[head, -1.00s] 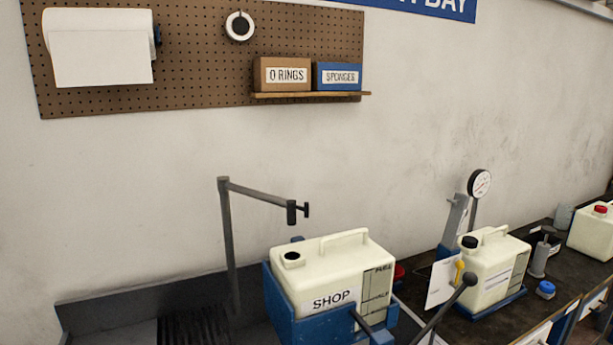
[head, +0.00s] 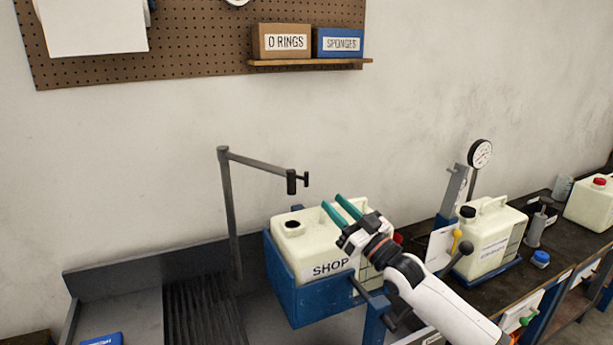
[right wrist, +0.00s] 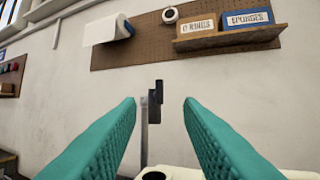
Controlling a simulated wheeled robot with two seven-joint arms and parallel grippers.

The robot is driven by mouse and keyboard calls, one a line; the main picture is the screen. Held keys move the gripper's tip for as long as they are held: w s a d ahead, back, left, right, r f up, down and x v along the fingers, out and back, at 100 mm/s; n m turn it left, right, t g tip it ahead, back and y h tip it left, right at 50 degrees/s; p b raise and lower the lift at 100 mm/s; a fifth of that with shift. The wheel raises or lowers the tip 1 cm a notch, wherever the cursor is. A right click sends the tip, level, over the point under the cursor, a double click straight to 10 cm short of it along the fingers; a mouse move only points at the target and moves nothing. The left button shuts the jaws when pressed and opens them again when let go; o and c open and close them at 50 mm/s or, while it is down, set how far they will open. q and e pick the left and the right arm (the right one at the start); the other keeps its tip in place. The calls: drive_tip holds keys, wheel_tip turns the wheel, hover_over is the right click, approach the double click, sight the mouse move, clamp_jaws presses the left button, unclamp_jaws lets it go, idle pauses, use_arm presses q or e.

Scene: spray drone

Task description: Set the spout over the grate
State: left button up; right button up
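The spout (head: 291,182) is a short dark nozzle with a small side knob, on the end of a grey swing arm (head: 255,164) fixed to an upright post. It points right, above and near the open filler hole of the cream SHOP tank (head: 290,250). The grate (head: 203,310) is a dark slatted panel in the sink at lower left. My right gripper (head: 332,199) is open and empty over the tank's top, with teal fingers, below and right of the spout. In the right wrist view, the spout (right wrist: 155,93) shows between the spread fingers, farther off. My left gripper is out of view.
The SHOP tank sits in a blue cradle (head: 300,302). A second cream jug (head: 490,250) and a dial gauge (head: 480,153) stand on the bench at right. A blue object (head: 103,339) lies at lower left. Space left of the spout, above the grate, is clear apart from the post.

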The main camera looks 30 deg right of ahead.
sight(306, 177)
drive_tip(key=shift+p+x, duration=1.9)
drive_tip(key=shift+x, duration=3.65)
drive_tip(key=shift+a+f, duration=0.1)
clamp_jaws()
